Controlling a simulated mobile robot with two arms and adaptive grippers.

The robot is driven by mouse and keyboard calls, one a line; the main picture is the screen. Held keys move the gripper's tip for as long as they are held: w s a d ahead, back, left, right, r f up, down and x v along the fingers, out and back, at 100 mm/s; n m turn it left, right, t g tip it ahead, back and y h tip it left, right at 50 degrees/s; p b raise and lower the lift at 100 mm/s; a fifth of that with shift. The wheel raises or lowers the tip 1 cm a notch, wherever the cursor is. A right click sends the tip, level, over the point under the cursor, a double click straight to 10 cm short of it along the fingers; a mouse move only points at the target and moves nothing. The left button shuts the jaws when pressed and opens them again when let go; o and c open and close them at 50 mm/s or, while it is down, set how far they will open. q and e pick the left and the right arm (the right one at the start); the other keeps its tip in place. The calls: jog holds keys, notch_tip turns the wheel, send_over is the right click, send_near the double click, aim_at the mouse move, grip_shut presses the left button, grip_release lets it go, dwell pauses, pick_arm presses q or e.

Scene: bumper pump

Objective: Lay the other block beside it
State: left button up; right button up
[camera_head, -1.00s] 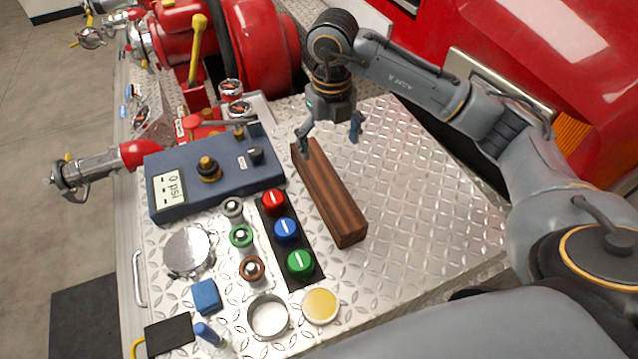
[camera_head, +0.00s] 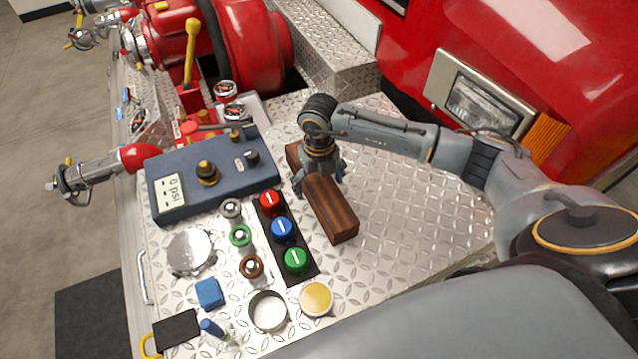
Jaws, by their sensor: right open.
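A long dark brown wooden block (camera_head: 333,216) lies on the diamond-plate deck, to the right of the row of red, blue and green knobs. My right gripper (camera_head: 318,184) is open and low over the block's middle to far part, with one finger on each side of it. The gripper and wrist hide part of the block, and I cannot tell whether the fingers touch it. No second wooden block shows clearly in this view. My left gripper is not in view.
The knob strip (camera_head: 283,230) lies close on the block's left, and a blue gauge box (camera_head: 214,176) stands beyond it. The deck (camera_head: 420,210) right of the block is clear.

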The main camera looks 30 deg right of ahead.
jog(key=c, duration=1.7)
jog(key=shift+w, duration=0.1)
grip_shut()
jog(key=shift+r, duration=0.1)
